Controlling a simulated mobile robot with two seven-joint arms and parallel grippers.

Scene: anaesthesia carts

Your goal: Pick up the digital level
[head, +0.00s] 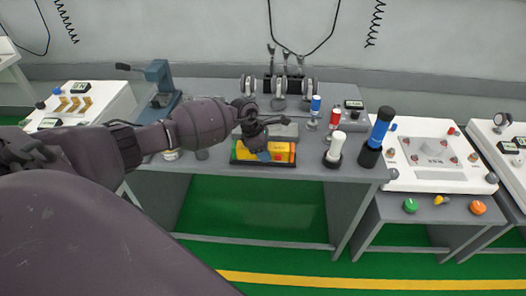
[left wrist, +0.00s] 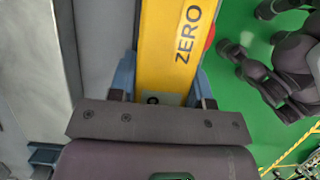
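The digital level (head: 278,157) is a yellow bar with a dark lower edge and a red part near its right end. It lies along the front edge of the grey table. In the left wrist view the yellow bar (left wrist: 172,40) bears the word ZERO and runs between my fingers. My left gripper (head: 263,153) reaches down over the middle of the level, hiding part of it. In the left wrist view its blue fingers (left wrist: 163,80) lie against both sides of the bar, with no clear gap. My right gripper does not show.
Red and blue small cylinders and several gauges stand behind. A blue-grey press (head: 160,85) is at the back left. White panels flank the table.

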